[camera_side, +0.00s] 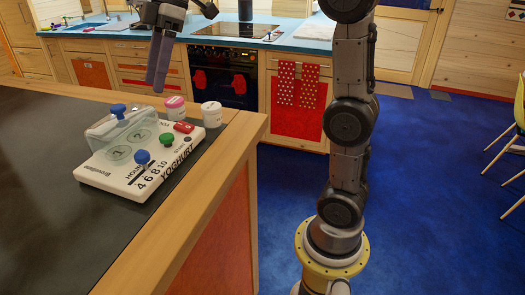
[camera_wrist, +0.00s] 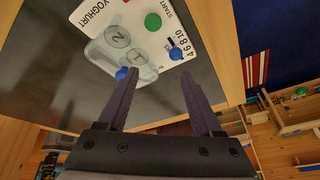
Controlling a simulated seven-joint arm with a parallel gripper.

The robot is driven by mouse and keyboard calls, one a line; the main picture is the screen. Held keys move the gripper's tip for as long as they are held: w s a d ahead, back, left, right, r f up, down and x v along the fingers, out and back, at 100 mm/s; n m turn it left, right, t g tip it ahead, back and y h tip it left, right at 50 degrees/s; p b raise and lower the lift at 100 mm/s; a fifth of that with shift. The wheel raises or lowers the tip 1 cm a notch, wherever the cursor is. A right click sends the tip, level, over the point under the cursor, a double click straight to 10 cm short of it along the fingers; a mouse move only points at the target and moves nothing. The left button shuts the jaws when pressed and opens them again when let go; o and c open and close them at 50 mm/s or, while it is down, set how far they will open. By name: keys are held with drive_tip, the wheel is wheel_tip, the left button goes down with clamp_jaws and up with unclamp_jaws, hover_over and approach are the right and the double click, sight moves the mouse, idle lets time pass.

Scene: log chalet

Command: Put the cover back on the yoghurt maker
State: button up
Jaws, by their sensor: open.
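The white yoghurt maker (camera_side: 140,178) lies on the dark counter top, with wells marked 1 and 2, a blue knob (camera_side: 142,157) and a green button (camera_side: 167,139). The clear cover (camera_side: 100,130), with a blue handle (camera_side: 118,110) on top, stands at the maker's back-left, over or beside the wells; I cannot tell whether it is seated. In the wrist view the cover (camera_wrist: 97,50) overlaps the wells, and its handle (camera_wrist: 122,73) is near the left finger. My gripper (camera_side: 158,80) is open and empty, above and behind the maker; its fingers also show in the wrist view (camera_wrist: 158,78).
A jar with a pink lid (camera_side: 175,107) and a white jar (camera_side: 211,115) stand behind the maker near the counter's wooden edge (camera_side: 232,140). The counter left and in front of the maker is clear. A kitchen row with an oven (camera_side: 222,75) stands beyond.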

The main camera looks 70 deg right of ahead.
drive_tip(key=s+d+f+m+t+h, duration=0.1)
drive_tip(key=s+f+m, duration=0.4)
drive_tip(key=s, duration=0.5)
drive_tip(key=s+d+f+m+t+h, duration=0.1)
drive_tip(key=s+f+m, duration=0.4)
drive_tip(key=s+f, duration=0.5)
drive_tip(key=shift+s+f+t+h, duration=0.25)
drive_tip(key=shift+t+h, duration=0.55)
drive_tip(key=shift+h, duration=0.2)
drive_tip(key=shift+d, duration=0.1)
